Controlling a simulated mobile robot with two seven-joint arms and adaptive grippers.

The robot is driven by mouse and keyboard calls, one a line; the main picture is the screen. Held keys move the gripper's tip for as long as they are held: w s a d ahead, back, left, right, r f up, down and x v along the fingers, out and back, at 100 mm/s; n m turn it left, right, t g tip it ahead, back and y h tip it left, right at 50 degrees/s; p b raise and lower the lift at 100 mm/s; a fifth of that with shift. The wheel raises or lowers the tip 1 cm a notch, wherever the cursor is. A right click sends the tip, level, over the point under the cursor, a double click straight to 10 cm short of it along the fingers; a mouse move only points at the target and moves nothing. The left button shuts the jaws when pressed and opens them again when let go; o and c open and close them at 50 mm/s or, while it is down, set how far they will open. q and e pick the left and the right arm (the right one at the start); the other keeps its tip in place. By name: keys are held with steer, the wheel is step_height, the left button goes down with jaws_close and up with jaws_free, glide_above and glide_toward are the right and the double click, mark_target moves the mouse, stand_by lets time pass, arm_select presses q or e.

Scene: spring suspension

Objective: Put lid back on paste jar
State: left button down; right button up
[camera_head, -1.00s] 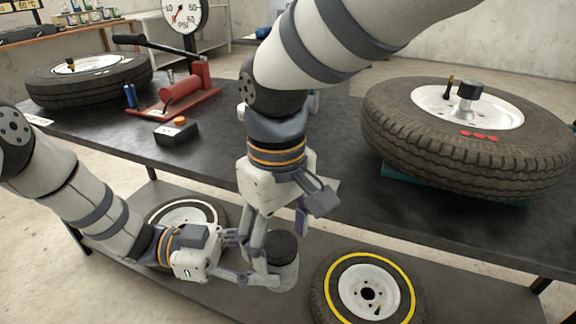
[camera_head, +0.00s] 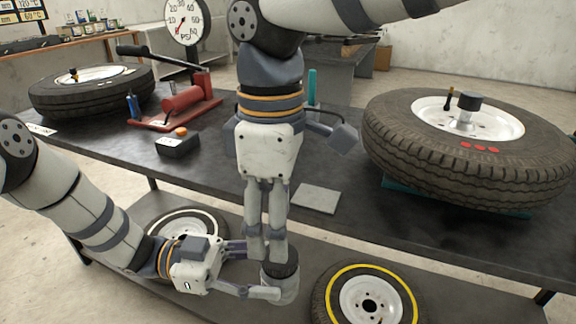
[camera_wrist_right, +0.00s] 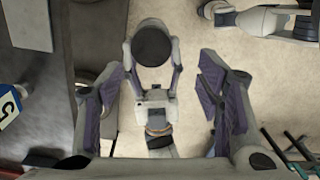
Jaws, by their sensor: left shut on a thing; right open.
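The left fingers are shut around the jar's body. The black top also shows from above in the right wrist view (camera_wrist_right: 153,43), covering the jar's mouth. I cannot tell how firmly it is seated. My right gripper (camera_head: 265,252) points down just above the jar and partly overlaps it in the head view. In the right wrist view, its purple-padded fingers (camera_wrist_right: 162,68) are apart with nothing between them.
The dark table (camera_head: 335,215) holds a large tyre (camera_head: 470,160) at right, a red pump (camera_head: 180,100), a black box with an orange button (camera_head: 177,143) and a flat grey plate (camera_head: 316,198). Wheels, one yellow-ringed (camera_head: 330,290), lie on the lower shelf.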

mark_target(280, 274)
steer(key=shift+w+d+r+n, duration=0.15)
steer(key=shift+w+r+n, duration=0.15)
steer(key=shift+n, duration=0.25)
steer(key=shift+w+d+r+n, duration=0.15)
steer(key=shift+r+n, duration=0.2)
steer(key=shift+n, duration=0.2)
steer(key=shift+a, duration=0.1)
step_height(280, 274, down, 8)
steer(key=shift+f, duration=0.1)
steer(key=c, duration=1.2)
